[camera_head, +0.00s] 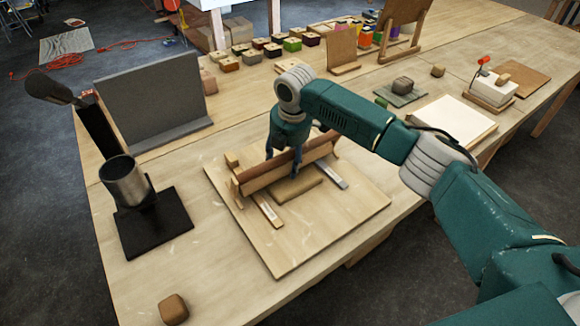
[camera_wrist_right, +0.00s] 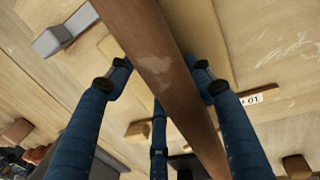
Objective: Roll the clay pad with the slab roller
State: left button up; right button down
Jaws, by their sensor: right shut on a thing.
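The slab roller (camera_head: 262,178) is a long brown wooden bar lying across a pale wooden board (camera_head: 345,220). The clay pad (camera_head: 298,188) is a tan slab on the board, just on the near side of the roller in the picture and partly hidden by it. My right gripper (camera_head: 284,166) points down and is shut on the roller near its middle. In the right wrist view the roller (camera_wrist_right: 150,60) runs between the blue fingers of my gripper (camera_wrist_right: 160,82). My left gripper is not in view.
Two flat strips lie on the board, one at left (camera_head: 268,211) and one at right (camera_head: 331,175). A black stand with a metal cup (camera_head: 126,182) and a grey panel (camera_head: 150,95) stand at left. A brown block (camera_head: 173,308) sits near the front edge.

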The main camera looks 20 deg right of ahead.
jog(key=shift+w+a+f+b, duration=0.1)
jog(key=shift+w+a+b, duration=0.15)
jog(key=shift+w+b, duration=0.3)
jog(key=shift+w+a+b, duration=0.2)
jog(key=shift+w+b, duration=0.1)
jog(key=shift+w, duration=0.45)
jog(key=shift+w+a+b, duration=0.25)
jog(key=shift+w+b, duration=0.05)
jog(key=shift+w, duration=0.25)
jog(key=w+b, duration=0.2)
jog(key=b, duration=0.1)
jog(key=shift+w+a+f, duration=0.1)
jog(key=shift+a+f, duration=0.1)
jog(key=shift+a, duration=0.2)
jog(key=shift+w+a+r+b, duration=0.15)
jog(key=shift+w+b, duration=0.25)
jog(key=shift+b, duration=0.35)
